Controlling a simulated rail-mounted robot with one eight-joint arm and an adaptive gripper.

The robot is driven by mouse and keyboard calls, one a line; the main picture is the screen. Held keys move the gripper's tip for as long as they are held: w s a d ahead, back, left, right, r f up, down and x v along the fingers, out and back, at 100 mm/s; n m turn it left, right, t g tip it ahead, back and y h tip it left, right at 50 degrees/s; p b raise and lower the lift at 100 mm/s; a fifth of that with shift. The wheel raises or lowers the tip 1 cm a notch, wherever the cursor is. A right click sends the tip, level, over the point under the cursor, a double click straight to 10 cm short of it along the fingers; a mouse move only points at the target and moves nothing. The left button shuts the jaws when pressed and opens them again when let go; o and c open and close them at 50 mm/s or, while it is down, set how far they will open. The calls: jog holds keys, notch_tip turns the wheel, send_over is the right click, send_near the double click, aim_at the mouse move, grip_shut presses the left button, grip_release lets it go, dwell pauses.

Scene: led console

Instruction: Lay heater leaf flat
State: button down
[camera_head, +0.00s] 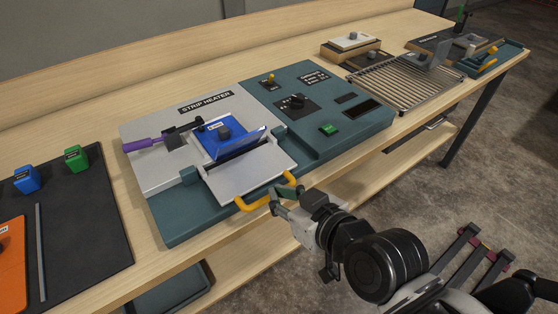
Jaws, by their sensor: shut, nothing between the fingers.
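The strip heater (160,215) is a grey and teal console on the wooden bench. Its pale heater leaf (232,182) is at the front, with a yellow handle (250,205) on its front edge. A blue block (222,132) and a clear bluish sheet (240,144), standing at a tilt, are behind the leaf. My gripper (285,194) is at the right part of the yellow handle, at the front edge of the console. Its fingers are shut with nothing held. Whether they touch the handle, and the leaf's exact tilt, I cannot tell.
A purple-handled clamp (145,144) is at the console's left. Switches, a black knob (297,101) and a green button (328,129) are on the right panel. A dark mat (90,230) with coloured blocks lies left. A wire rack (400,83) stands right.

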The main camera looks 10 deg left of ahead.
notch_tip(320, 180, up, 8)
dwell(0.8)
